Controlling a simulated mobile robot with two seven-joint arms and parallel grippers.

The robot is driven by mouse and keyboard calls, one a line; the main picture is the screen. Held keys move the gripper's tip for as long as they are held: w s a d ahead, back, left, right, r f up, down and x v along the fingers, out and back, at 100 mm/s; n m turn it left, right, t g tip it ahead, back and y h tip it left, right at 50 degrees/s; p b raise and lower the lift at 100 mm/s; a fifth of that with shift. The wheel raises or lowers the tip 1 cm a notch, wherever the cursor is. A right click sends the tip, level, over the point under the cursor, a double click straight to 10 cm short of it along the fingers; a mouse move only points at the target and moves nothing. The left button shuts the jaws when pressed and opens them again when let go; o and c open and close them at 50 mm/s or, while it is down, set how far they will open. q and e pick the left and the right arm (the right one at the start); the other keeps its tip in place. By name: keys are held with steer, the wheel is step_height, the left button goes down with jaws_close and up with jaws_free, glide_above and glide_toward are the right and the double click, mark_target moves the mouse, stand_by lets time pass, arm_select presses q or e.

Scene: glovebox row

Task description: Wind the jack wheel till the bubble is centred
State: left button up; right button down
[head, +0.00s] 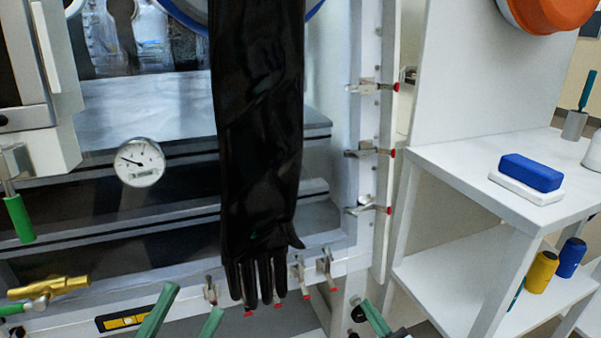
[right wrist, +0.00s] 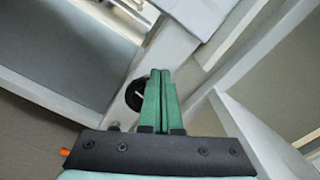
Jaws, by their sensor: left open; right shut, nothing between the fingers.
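The yellow spirit level (head: 124,320) lies along the bottom ledge of the glovebox in the head view; its bubble is too small to read. A dark round part, seemingly the jack wheel (right wrist: 134,93), shows in the right wrist view just behind and left of my right gripper (right wrist: 162,72). My fingers hide part of it, and I cannot tell whether they touch it. In the head view my right gripper (head: 367,304) is low at the glovebox's right corner, shut and empty. My left gripper (head: 195,299) is open and empty, its green fingers right of the level.
A long black glove (head: 258,130) hangs down the glovebox front. Red-tipped clamps (head: 372,152) line its right edge. A dial gauge (head: 140,162) and a brass valve handle (head: 48,288) are at left. A white shelf unit (head: 450,165) stands at right.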

mark_target(356, 321)
steer(key=shift+f+b, duration=0.4)
stand_by(1.1)
steer(key=shift+a, duration=0.2)
steer(key=shift+s+a+f+b, duration=0.35)
steer(key=shift+a+f+b, duration=0.1)
steer(key=shift+a+b, duration=0.25)
steer(key=shift+a+f, duration=0.15)
steer(key=shift+a, duration=0.05)
steer(key=shift+s+a+f, duration=0.1)
steer(key=shift+a+f, duration=0.05)
steer(key=shift+f, duration=0.1)
stand_by(0.3)
steer(key=shift+s+a+r+p, duration=0.15)
steer(key=shift+a+r+p, duration=0.1)
steer(key=shift+a+p, duration=0.05)
steer(key=p+v, duration=0.1)
steer(key=v, duration=0.4)
steer(key=shift+s+d+r, duration=0.1)
steer(key=shift+s+r, duration=0.05)
steer(key=shift+s, duration=0.25)
